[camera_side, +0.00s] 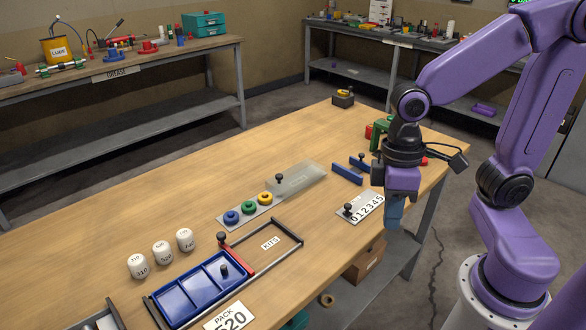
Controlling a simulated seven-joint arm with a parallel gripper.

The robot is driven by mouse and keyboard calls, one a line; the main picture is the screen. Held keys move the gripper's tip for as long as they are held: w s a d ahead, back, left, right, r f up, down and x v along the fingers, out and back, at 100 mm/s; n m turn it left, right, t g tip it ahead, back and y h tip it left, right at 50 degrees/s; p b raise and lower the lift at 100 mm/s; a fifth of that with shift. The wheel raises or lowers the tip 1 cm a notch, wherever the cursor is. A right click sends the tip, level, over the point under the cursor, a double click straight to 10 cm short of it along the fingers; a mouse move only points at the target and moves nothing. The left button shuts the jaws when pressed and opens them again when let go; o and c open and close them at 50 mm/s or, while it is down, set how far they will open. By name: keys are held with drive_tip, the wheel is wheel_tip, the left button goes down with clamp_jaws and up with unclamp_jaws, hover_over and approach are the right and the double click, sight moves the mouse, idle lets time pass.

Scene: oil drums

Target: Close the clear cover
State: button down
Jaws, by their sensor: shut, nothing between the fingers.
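The clear cover (305,180) is a see-through panel with a black knob (279,178) near its left end. It lies at the far right end of a grey strip (233,223) on the wooden table.
A number plate (368,205) with a black knob lies left of my gripper. Blue rails (347,174) stand between the cover and my arm. A blue tray (190,295), a KITS frame (283,256) and white drums (162,252) occupy the front.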

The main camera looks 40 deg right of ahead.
drive_tip(key=w+d+f+m+g+y, duration=0.1)
drive_tip(key=w+m+y, duration=0.1)
drive_tip(key=w+m, duration=0.7)
drive_tip(key=w+d+f+m+y, duration=0.15)
drive_tip(key=w+m, duration=0.45)
drive_tip(key=w, duration=0.6)
drive_tip(key=w+d+f+m+t+y, duration=0.2)
drive_tip(key=w+d+f+m, duration=0.1)
drive_tip(key=w+d+m, duration=0.55)
drive_tip(key=w+d+f+m+t+y, duration=0.25)
drive_tip(key=w+d+m, duration=0.25)
drive_tip(key=d, duration=0.6)
approach(292, 179)
drive_tip(key=x, duration=0.4)
drive_tip(key=shift+a+f, duration=0.15)
drive_tip(key=shift+a, duration=0.15)
drive_tip(key=shift+w+a, duration=0.2)
drive_tip(key=shift+a, duration=0.3)
drive_tip(key=shift+w+a, duration=0.25)
drive_tip(key=shift+a, duration=0.3)
drive_tip(key=shift+w+a, duration=0.2)
drive_tip(key=shift+a, duration=0.5)
drive_tip(key=a, duration=1.9)
drive_tip(key=shift+a, duration=0.25)
